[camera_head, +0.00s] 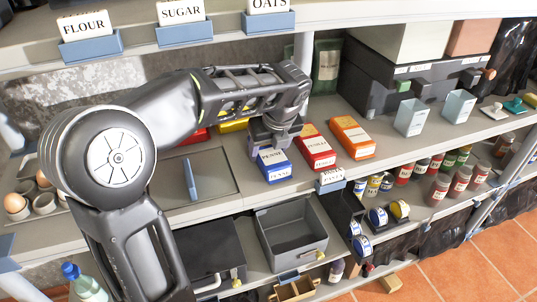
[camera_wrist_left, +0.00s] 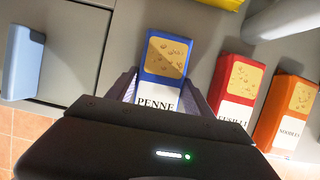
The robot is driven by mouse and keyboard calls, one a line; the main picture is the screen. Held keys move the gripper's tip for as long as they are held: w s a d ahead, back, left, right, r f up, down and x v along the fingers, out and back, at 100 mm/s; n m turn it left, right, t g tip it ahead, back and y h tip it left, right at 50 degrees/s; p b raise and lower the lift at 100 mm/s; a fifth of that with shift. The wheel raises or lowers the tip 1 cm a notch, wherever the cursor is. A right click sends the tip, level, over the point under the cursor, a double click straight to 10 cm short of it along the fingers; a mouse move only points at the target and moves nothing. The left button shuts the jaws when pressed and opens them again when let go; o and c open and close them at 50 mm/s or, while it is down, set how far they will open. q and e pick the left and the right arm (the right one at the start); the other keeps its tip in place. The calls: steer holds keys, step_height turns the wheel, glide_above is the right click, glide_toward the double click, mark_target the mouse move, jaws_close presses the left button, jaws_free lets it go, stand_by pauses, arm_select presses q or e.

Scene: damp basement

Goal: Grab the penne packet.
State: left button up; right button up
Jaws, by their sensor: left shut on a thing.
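The blue penne packet (camera_head: 274,166) lies on the middle shelf, with a white label reading PENNE. It also shows in the left wrist view (camera_wrist_left: 166,56), between the two fingers. My left gripper (camera_head: 270,140) reaches down over its back end and is shut on it, one finger on each side. In the left wrist view the left gripper (camera_wrist_left: 168,92) hides the packet's near end. The packet appears to rest on the shelf still. My right gripper is not in view.
A red fusilli packet (camera_head: 317,150) and an orange noodles packet (camera_head: 351,138) lie just right of the penne. A grey panel with a blue handle (camera_head: 191,180) is to the left. A grey bin (camera_head: 290,236) sits on the shelf below. The upper shelf (camera_head: 350,14) overhangs behind.

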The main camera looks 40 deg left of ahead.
mark_target(267, 146)
arm_select(q)
steer(key=c, duration=0.6)
steer(key=shift+r, duration=0.1)
steer(key=shift+r, duration=0.8)
steer(key=shift+d+r, duration=0.15)
steer(key=shift+r, duration=0.8)
steer(key=s+d, duration=0.3)
steer(key=d, duration=0.2)
steer(key=s+d+b, duration=0.1)
steer(key=s+d, duration=0.2)
steer(key=d, duration=0.2)
steer(key=s+d+b, duration=0.1)
steer(key=s+d, duration=0.2)
steer(key=d, duration=0.2)
steer(key=shift+s+f, duration=0.1)
steer(key=shift+s, duration=0.3)
steer(key=shift+a, duration=0.1)
